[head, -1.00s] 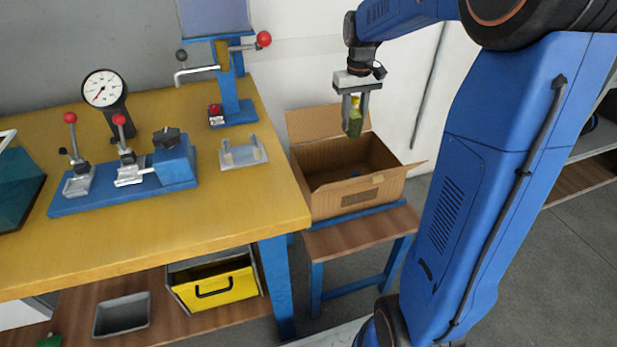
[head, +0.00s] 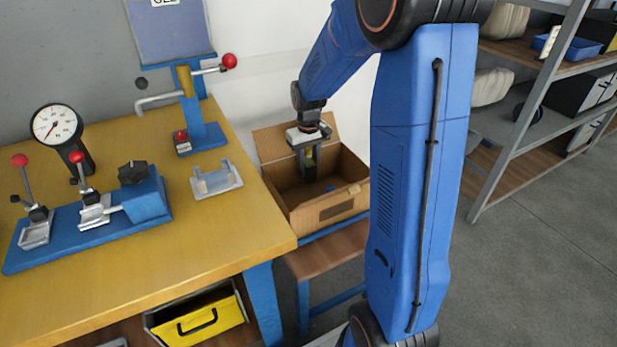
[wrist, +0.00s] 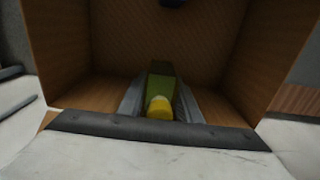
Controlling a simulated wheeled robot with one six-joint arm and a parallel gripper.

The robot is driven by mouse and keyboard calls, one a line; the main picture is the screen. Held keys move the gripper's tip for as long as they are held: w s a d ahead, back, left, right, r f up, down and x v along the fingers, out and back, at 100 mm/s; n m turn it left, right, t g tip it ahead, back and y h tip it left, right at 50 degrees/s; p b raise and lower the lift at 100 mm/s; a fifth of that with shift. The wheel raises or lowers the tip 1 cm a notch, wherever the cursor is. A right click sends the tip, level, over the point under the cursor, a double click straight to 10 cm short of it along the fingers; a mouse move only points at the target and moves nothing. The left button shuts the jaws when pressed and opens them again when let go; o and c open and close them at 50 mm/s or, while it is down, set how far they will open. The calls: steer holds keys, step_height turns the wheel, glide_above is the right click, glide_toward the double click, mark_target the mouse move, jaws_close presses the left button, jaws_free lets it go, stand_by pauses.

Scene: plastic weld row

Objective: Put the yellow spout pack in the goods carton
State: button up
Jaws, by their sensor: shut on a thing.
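My gripper (head: 309,165) is shut on the yellow spout pack (head: 310,157), which hangs upright between the fingers. In the wrist view the spout pack (wrist: 160,88) shows a green body and a yellow cap, with a finger on each side. The goods carton (head: 330,207) is an open brown cardboard box on a small wooden stand beside the workbench. The gripper and pack are over the carton's opening, with the lower part of the pack at or inside it. The wrist view shows the carton's walls (wrist: 80,50) around the pack.
A small blue thing (head: 330,188) lies inside the carton. The yellow workbench (head: 215,240) on the left holds a blue clamp fixture (head: 90,222), a dial gauge (head: 58,126) and a lever press (head: 196,100). A shelf rack (head: 530,110) stands at the right.

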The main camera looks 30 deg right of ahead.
mark_target(309, 176)
steer(key=shift+f, duration=2.15)
steer(key=shift+f, duration=0.15)
steer(key=o, duration=1.2)
